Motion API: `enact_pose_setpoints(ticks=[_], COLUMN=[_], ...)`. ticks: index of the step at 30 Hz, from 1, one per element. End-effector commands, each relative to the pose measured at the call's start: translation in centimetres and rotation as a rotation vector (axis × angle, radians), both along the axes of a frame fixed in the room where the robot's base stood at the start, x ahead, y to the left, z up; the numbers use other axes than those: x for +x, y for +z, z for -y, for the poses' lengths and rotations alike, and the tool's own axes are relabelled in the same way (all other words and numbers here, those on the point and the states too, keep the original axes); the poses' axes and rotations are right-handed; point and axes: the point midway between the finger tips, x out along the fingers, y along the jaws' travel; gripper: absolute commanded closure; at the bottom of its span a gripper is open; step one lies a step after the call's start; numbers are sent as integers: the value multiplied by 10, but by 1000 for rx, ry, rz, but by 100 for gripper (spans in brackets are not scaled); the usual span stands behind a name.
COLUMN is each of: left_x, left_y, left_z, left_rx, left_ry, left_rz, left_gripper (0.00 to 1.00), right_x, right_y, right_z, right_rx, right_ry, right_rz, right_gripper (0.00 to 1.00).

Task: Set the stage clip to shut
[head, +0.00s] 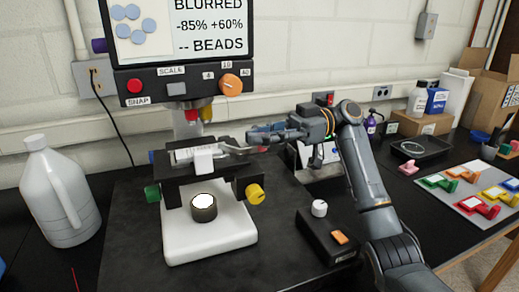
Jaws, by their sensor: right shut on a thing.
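The microscope (208,240) stands on the black bench, with a white base and a dark stage (181,169). On the stage lies a pale slide (186,155) with a white block at its front. The stage clip (233,148) is a thin silvery curved arm at the stage's right side. My right gripper (256,138) reaches in from the right and is shut at the clip's outer end, covering part of it. The clip's exact angle is hard to tell. My left gripper is not in view.
A monitor (180,40) with knobs rises behind the stage. A white jug (58,195) stands left. A black box (327,236) with a white knob and orange switch sits front right.

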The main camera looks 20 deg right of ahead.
Motion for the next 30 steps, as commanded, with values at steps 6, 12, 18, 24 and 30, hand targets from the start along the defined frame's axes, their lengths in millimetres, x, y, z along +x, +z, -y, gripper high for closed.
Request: enact_pose_setpoints(ticks=[6,12,18,24,30], left_x=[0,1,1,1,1], left_y=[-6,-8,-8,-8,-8], left_z=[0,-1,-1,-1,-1], left_rx=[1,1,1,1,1], left_ry=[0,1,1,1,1], left_rz=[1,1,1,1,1], left_gripper=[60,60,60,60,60], right_x=[4,5,5,5,5], right_y=[0,0,0,0,0], right_z=[0,0,0,0,0], right_rx=[0,1,1,1,0], right_ry=[80,108,112,111,111], right_rz=[-1,0,1,0,0], right_gripper=[100,100,100,100,60])
